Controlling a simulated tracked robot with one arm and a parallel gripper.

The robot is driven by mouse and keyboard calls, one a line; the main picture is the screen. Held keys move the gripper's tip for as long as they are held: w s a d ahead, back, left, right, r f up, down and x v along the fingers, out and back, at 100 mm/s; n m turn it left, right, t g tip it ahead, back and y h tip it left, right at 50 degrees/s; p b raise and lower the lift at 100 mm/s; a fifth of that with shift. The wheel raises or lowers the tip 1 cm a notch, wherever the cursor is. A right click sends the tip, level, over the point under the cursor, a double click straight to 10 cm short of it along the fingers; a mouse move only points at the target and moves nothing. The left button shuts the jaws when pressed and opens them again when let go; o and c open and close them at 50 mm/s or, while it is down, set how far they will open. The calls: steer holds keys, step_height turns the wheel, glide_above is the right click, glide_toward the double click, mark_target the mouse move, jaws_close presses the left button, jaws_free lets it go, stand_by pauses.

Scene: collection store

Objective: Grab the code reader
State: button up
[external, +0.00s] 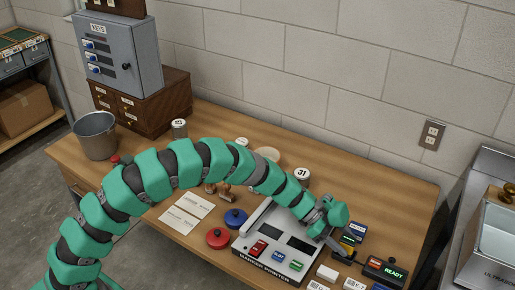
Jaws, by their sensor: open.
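My gripper (338,238) is at the end of the green segmented arm, over the right edge of the marking printer (255,252). Its jaws are open, and I see nothing between them. A small dark device with a lit green READY display (385,270) lies on the table to the right of and below the gripper, apart from it. It may be the code reader; its label is too small to confirm. Small dark blocks with coloured labels (353,234) sit right beside the gripper, partly hidden by it.
Round red (218,238) and blue (236,218) pads lie left of the printer. A metal bucket (95,135), wooden drawers (150,103) and a grey key cabinet (120,55) stand at the left. The table's back right is clear.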

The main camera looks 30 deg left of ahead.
steer(key=shift+c, duration=0.3)
jaws_close()
